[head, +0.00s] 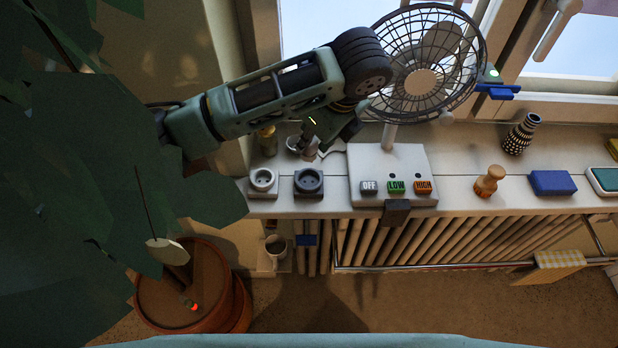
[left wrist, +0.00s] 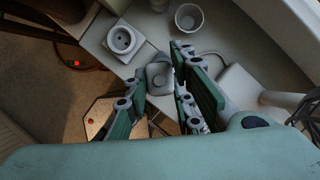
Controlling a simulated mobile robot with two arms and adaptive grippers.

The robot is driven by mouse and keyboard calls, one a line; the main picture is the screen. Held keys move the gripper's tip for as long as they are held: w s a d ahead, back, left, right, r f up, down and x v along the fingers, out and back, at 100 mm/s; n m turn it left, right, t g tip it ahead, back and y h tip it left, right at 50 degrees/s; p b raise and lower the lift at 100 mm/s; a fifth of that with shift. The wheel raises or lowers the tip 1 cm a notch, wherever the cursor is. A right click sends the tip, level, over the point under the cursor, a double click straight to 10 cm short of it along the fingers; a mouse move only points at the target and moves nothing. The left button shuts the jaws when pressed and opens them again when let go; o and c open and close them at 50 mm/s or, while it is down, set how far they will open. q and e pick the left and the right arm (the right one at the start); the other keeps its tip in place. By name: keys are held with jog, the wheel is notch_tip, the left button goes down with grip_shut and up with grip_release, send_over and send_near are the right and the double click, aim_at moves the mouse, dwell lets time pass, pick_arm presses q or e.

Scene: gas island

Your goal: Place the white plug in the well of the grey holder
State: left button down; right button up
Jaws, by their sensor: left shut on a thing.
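My left gripper (head: 312,143) reaches in from the left over the sill, behind the grey holder in the picture. It is shut on the pale white plug (left wrist: 160,75), which shows between its fingers (left wrist: 162,88) in the left wrist view. In the head view the plug is small and mostly hidden by the fingers. The grey holder (head: 308,183) stands on the sill with its round well facing up and uncovered in the head view. In the left wrist view the plug and fingers hide most of it. My right gripper is not in view.
A white socket-like holder (head: 262,182) stands left of the grey one. The fan base (head: 415,163) with buttons is close on its right. A white cup (left wrist: 188,17) and a brass jar (head: 267,141) stand behind. The sill's front edge is near; a plant fills the left.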

pick_arm(q)
notch_tip(320, 180, down, 10)
jog(key=shift+r+p, duration=0.2)
jog(key=shift+p, duration=0.4)
jog(key=c, duration=1.5)
grip_release()
jog(key=shift+f, duration=0.1)
jog(key=v, duration=1.2)
